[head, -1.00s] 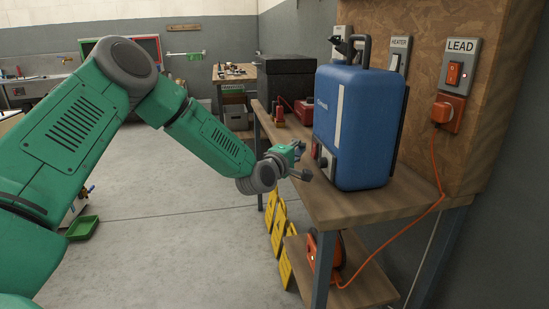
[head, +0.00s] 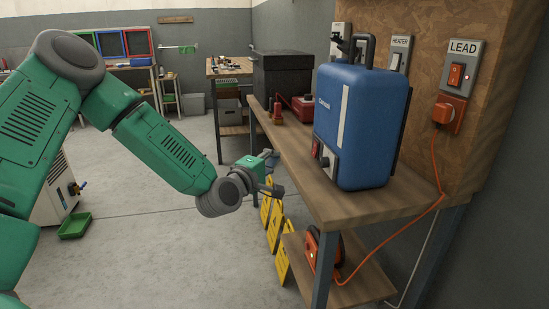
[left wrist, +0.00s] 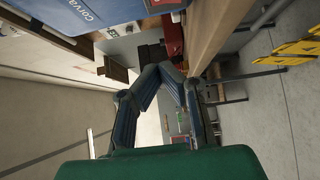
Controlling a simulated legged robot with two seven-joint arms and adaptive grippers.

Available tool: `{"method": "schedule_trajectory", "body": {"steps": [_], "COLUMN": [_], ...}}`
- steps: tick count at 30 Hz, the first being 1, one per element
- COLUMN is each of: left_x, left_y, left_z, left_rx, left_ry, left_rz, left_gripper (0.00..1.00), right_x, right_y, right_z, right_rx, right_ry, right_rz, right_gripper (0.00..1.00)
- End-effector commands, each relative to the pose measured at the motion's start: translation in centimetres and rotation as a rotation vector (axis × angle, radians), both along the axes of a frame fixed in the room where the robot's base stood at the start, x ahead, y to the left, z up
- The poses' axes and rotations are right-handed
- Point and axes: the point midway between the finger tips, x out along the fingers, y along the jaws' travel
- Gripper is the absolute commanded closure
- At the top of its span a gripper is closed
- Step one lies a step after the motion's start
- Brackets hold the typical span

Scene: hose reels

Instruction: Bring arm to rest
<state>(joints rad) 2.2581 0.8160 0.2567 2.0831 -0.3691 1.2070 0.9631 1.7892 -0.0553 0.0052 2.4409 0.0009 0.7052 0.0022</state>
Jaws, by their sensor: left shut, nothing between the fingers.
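My left arm comes in from the left in the head view, green with grey joints. Its gripper (head: 273,175) is beside the front edge of the wooden bench, left of and below the blue case. In the left wrist view the two dark fingers of the gripper (left wrist: 165,70) come together at the tips with nothing between them. My right gripper is in neither view.
A blue case (head: 358,125) stands on the bench (head: 345,203). An orange hose reel (head: 322,257) sits on the lower shelf, its lead running to a wall socket (head: 447,112). Yellow signs (head: 275,225) lean under the bench. The floor (head: 150,250) is largely clear.

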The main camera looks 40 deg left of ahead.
Motion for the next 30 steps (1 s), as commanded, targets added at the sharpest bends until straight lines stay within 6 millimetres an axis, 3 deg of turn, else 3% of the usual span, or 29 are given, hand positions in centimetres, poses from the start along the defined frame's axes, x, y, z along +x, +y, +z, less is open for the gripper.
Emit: {"method": "schedule_trajectory", "body": {"steps": [11,14,16,20,23,26,30], "left_x": [0.0,-0.1,-0.5,-2.8,-6.3,-11.1,-19.4], "left_y": [-0.7,-0.8,-1.9,-5.8,-9.4,-12.2,-14.5], "left_z": [0.3,-0.5,-2.2,-8.1,-14.0,-19.5,-26.0], "left_rx": [0.005,0.018,0.057,0.213,0.382,0.555,0.793], "left_ry": [0.000,0.020,0.069,0.245,0.419,0.589,0.814], "left_rz": [-0.004,-0.014,-0.042,-0.151,-0.278,-0.424,-0.658], "left_gripper": [1.00,1.00,1.00,1.00,1.00,1.00,1.00], "right_x": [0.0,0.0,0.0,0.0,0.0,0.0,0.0], "right_y": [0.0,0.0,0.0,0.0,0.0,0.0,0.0], "right_z": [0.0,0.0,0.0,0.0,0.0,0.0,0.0], "right_rx": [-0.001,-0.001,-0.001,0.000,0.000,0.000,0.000], "right_ry": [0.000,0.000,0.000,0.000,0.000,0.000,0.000], "right_rz": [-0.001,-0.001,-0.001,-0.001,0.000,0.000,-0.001], "right_gripper": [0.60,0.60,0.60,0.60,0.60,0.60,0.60]}}
